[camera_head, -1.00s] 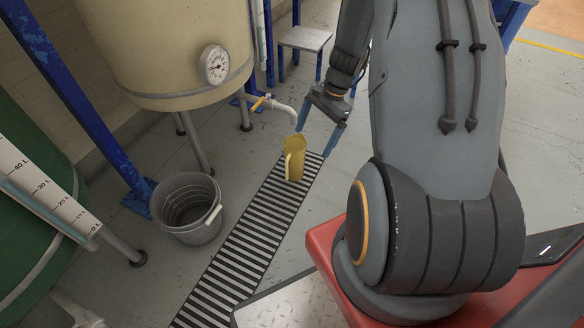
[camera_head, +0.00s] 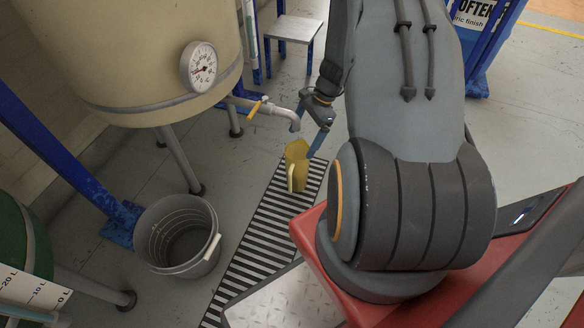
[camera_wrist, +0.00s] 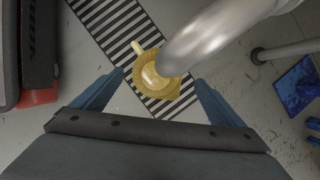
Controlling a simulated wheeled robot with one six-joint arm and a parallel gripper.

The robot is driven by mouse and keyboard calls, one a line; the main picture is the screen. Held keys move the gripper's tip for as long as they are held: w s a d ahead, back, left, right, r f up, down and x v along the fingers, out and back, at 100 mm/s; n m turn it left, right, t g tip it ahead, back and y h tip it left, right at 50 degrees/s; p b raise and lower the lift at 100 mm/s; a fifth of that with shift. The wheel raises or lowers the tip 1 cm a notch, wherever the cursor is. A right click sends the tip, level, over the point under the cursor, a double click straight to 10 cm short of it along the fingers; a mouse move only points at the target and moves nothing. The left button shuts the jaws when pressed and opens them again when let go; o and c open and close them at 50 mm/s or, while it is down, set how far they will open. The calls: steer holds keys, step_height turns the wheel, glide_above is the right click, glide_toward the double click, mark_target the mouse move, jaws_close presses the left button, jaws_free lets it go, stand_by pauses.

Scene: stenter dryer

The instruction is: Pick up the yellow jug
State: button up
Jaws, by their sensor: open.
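The yellow jug (camera_head: 297,168) stands upright on the striped floor grate, its pale handle toward the left front. In the wrist view I look down on the jug (camera_wrist: 150,94), with its handle at the upper left. A metal tap spout (camera_head: 281,111) hangs over it and hides part of its top in the wrist view (camera_wrist: 205,38). My gripper (camera_head: 309,134) is open and empty. In the wrist view its blue fingers (camera_wrist: 160,80) lie left and right of the jug. In the head view they are close to its rim; I cannot tell whether they touch.
A cream tank (camera_head: 150,60) with a dial gauge (camera_head: 199,67) carries the tap. A grey bucket (camera_head: 168,213) stands on the floor at left. Blue posts and tank legs stand nearby. A small stool (camera_head: 292,28) is behind. The grate (camera_head: 262,228) runs toward the front.

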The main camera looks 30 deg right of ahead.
mark_target(296, 152)
steer(key=shift+b+x, duration=0.45)
steer(key=shift+x, duration=0.65)
steer(key=b+x, duration=0.2)
steer(key=x, duration=0.2)
steer(key=shift+s+a+f, duration=0.15)
steer(key=shift+a+f, duration=0.05)
steer(key=shift+f, duration=0.05)
steer(key=shift+r, duration=0.1)
steer(key=c, duration=2.2)
